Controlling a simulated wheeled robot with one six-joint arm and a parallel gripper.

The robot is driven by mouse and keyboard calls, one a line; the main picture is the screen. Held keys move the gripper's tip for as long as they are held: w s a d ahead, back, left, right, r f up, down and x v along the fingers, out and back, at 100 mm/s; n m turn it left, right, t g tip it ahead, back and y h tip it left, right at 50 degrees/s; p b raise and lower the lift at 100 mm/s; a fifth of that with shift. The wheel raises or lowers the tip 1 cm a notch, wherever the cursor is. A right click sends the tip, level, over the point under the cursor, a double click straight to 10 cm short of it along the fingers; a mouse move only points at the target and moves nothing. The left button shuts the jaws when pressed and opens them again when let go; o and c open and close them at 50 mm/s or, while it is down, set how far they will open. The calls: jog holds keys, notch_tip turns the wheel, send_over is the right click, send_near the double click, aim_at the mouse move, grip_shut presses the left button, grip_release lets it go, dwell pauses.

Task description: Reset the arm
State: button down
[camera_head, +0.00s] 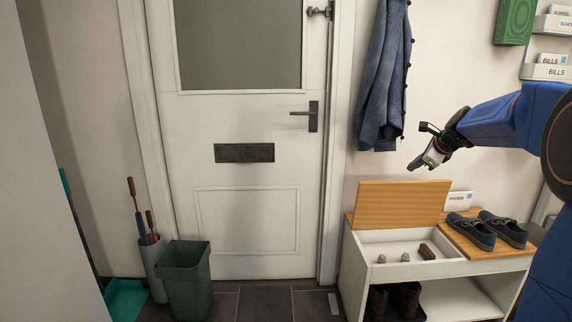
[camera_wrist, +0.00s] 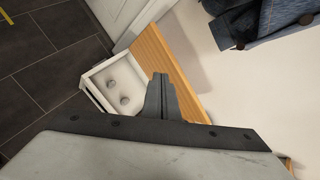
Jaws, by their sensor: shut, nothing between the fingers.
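My blue arm reaches in from the right in the head view. My gripper (camera_head: 418,165) hangs in the air above the shoe bench (camera_head: 352,258), near the wall. In the wrist view its fingers (camera_wrist: 161,82) are together with nothing between them. Below and to its left, the wooden lid (camera_head: 400,203) of the bench's left compartment stands raised. The open compartment holds two small grey items (camera_head: 405,257) and a brown item (camera_head: 427,251). The grey items also show in the wrist view (camera_wrist: 124,100).
A pair of dark shoes (camera_head: 472,232) sits on the bench's right top, with a small white card (camera_head: 458,201) behind. A denim jacket (camera_head: 384,80) hangs left of my gripper. A green bin (camera_head: 186,280) stands by the closed door (camera_head: 245,180). Letter racks (camera_head: 545,72) are at upper right.

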jog(key=s+a+f+n+g, duration=0.1)
jog(key=s+a+n, duration=0.55)
jog(key=s, duration=0.65)
jog(key=s+a+f+n+g, duration=0.15)
jog(key=s+a+n, duration=0.5)
jog(key=s, duration=0.65)
jog(key=s+a+f+n+g+h, duration=0.1)
jog(key=s+f+n, duration=0.5)
jog(key=s, duration=0.6)
jog(key=s+a+f+n, duration=0.1)
jog(key=s+f+n, duration=0.5)
jog(key=s, duration=0.6)
jog(key=shift+s+a+f+g+h, duration=0.15)
jog(key=shift+s+a+g+h, duration=0.1)
jog(key=shift+a+g+h, duration=0.15)
